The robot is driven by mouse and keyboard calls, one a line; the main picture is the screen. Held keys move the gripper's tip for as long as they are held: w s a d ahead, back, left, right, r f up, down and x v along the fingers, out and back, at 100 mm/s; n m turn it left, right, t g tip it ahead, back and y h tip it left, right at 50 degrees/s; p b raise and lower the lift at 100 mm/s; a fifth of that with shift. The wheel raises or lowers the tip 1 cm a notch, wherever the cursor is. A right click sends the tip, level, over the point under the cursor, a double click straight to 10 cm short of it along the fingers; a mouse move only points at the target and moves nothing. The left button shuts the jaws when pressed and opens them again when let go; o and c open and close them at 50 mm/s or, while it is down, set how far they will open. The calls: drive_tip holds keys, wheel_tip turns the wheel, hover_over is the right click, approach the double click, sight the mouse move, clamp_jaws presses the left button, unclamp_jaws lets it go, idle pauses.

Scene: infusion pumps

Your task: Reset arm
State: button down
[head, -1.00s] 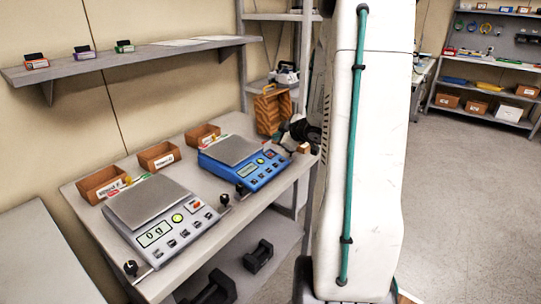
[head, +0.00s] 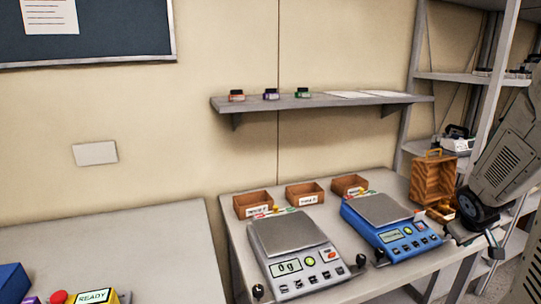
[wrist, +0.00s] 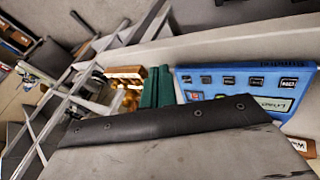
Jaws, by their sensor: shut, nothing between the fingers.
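My gripper (wrist: 157,88) shows in the wrist view as two green fingers side by side, shut and empty. Part of my arm (head: 505,160) shows at the right edge of the head view, beside the bench's right end. The blue scale (head: 392,232) lies near the fingers in the wrist view (wrist: 245,82); I cannot tell the distance between them. In the head view, the gripper's fingers cannot be made out clearly.
A grey scale (head: 288,233) reading 0 g stands on the bench (head: 240,262) left of the blue scale. Several brown bins stand behind them. A wooden crate (head: 433,182) stands near my arm. A wall shelf (head: 330,106) hangs above. A second table (head: 130,240) is at left.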

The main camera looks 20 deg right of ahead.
drive_tip(key=s+a+r+y, duration=0.2)
drive_tip(key=s+a+r, duration=0.2)
drive_tip(key=a, duration=0.8)
drive_tip(key=s+a+r+n+g+y, duration=0.1)
drive_tip(key=s+a+r, duration=0.3)
drive_tip(key=a, duration=0.9)
drive_tip(key=s+a+r+g+y, duration=0.1)
drive_tip(key=s+a+r, duration=0.3)
drive_tip(key=a, duration=0.9)
drive_tip(key=shift+s+a+r+y, duration=0.15)
drive_tip(key=shift+s+r+y, duration=0.15)
drive_tip(key=shift+s+y, duration=0.5)
